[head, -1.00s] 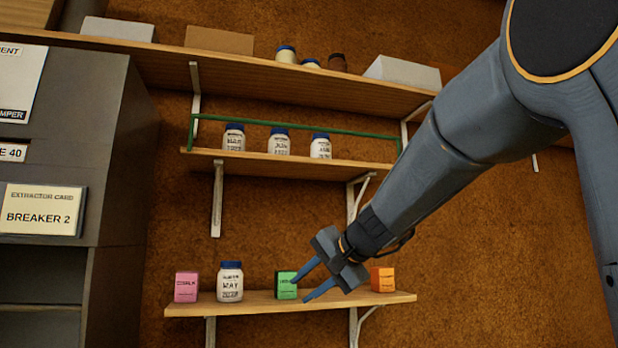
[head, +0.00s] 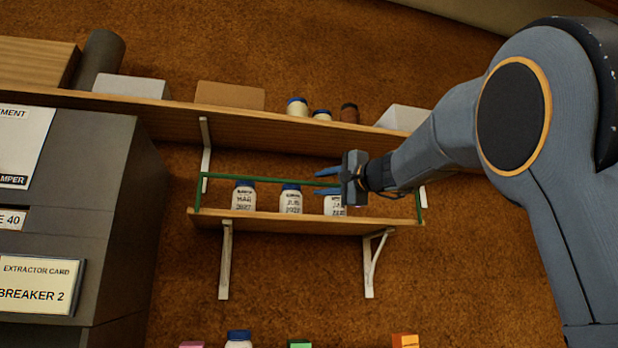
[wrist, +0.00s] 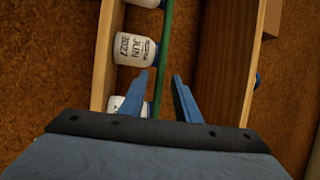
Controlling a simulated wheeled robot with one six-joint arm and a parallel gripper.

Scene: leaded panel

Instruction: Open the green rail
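The green rail (head: 264,180) runs across the front of the middle shelf (head: 270,215), in front of several white jars with blue lids, and is held at both ends by green uprights. In the wrist view the rail (wrist: 165,50) passes lengthwise between my two blue fingertips. My gripper (head: 327,182) is at the right part of the rail, in front of the right jar (head: 333,205). Its fingers are apart, one above and one below the rail's line. In the wrist view my gripper (wrist: 165,78) shows a clear gap on both sides. The rail's right part is partly hidden behind my gripper.
The upper shelf (head: 160,110) holds boxes and jars just above my gripper. The lower shelf's boxes and jar (head: 238,338) show at the bottom edge. A grey cabinet (head: 120,200) stands at left. The wall between the shelves is clear.

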